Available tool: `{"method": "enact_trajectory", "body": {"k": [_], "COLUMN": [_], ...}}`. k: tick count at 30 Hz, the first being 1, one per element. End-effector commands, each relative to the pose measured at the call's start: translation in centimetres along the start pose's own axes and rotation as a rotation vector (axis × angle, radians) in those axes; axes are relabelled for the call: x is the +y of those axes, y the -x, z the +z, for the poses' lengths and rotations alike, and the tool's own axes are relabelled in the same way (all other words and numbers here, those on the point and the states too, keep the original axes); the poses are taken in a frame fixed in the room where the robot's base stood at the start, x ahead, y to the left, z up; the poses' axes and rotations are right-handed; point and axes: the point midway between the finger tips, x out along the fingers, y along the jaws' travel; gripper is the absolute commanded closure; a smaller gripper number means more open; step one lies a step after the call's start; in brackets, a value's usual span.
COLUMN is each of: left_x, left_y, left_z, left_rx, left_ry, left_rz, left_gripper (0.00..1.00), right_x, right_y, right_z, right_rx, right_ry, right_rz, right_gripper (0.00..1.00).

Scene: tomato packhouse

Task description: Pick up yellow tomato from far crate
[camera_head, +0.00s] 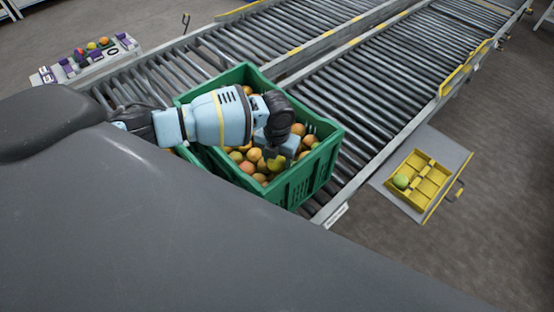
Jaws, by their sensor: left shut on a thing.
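A green crate (318,165) full of orange, yellowish and reddish tomatoes stands on the roller conveyor. My left gripper (276,153) reaches down into this crate from the left, among the tomatoes. It is shut on a yellow tomato (277,163), which shows just under the fingertips and sits at the level of the others. The fingers and wrist hide part of the tomatoes. Part of another green crate (190,156) shows nearer, behind my arm and body. My right gripper is out of view.
A yellow divided tray (428,171) with a green tomato (401,181) in one compartment sits on a grey shelf right of the conveyor. A small stand (85,62) with coloured tomatoes is at upper left. The conveyor rollers (400,90) beyond the crate are clear.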

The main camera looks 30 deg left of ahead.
Motion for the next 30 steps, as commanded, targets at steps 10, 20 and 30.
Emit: {"method": "enact_trajectory", "body": {"k": [10,20,30], "left_x": [0.0,0.0,0.0], "left_y": [5.2,9.6,10.0], "left_z": [0.1,0.1,0.0], "left_rx": [-0.006,-0.002,0.000], "left_ry": [-0.001,0.001,0.001], "left_rz": [-0.001,-0.001,-0.001], "left_gripper": [0.58,0.58,0.58], "right_x": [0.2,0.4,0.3], "right_y": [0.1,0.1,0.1], "right_z": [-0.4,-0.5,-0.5], "right_rx": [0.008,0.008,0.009], "right_ry": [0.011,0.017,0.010], "right_rz": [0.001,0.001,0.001], "right_gripper": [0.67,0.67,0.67]}}
